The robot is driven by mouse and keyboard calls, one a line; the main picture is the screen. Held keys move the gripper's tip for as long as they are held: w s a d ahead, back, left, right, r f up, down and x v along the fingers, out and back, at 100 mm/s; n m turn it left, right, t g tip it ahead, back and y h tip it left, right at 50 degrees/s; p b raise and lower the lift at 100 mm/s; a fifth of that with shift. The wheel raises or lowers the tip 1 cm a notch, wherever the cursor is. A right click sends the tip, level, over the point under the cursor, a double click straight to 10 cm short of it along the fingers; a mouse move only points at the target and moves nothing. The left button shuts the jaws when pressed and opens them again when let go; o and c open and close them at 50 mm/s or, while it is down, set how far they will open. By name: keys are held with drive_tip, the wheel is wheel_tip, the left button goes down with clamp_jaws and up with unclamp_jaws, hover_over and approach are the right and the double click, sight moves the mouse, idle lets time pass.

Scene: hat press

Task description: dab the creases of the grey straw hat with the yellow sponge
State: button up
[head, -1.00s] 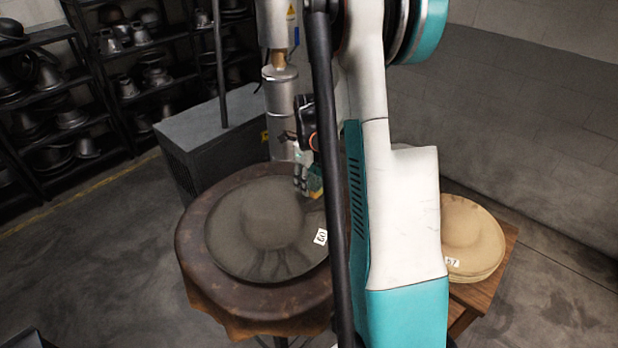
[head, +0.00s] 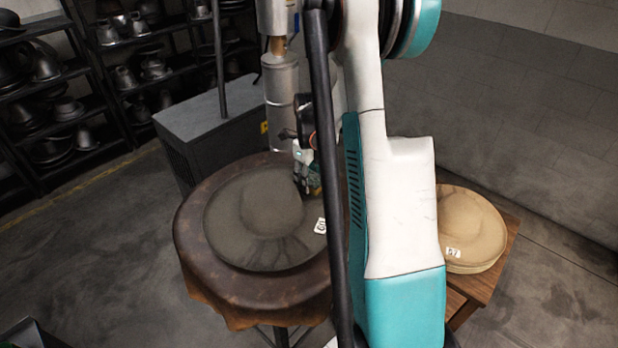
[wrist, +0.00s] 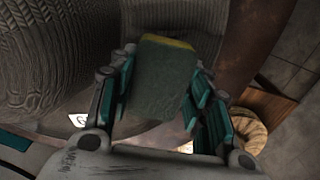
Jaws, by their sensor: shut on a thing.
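The grey straw hat (head: 240,222) lies on a round, brown-covered stand (head: 194,262), with a small white tag at its right front edge. Its woven crown and brim fill the upper left of the wrist view (wrist: 50,55). My gripper (head: 309,188) is over the hat's right side in the head view, partly hidden by my arm. In the wrist view it is shut on the sponge (wrist: 160,80), which shows a dark green-grey face and a yellow edge. The sponge's far edge is close to the hat's weave; I cannot tell whether they touch.
Tan hats (head: 468,228) with a numbered tag sit on a wooden table (head: 497,262) at the right. A grey cabinet (head: 205,125) stands behind the round stand. Shelves (head: 75,120) of dark hat forms line the left.

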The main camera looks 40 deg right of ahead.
drive_tip(key=shift+f+b, duration=0.6)
drive_tip(key=shift+b, duration=0.05)
idle(1.4)
idle(0.8)
wheel_tip(320, 180, up, 14)
drive_tip(key=p, duration=0.8)
idle(0.5)
idle(0.7)
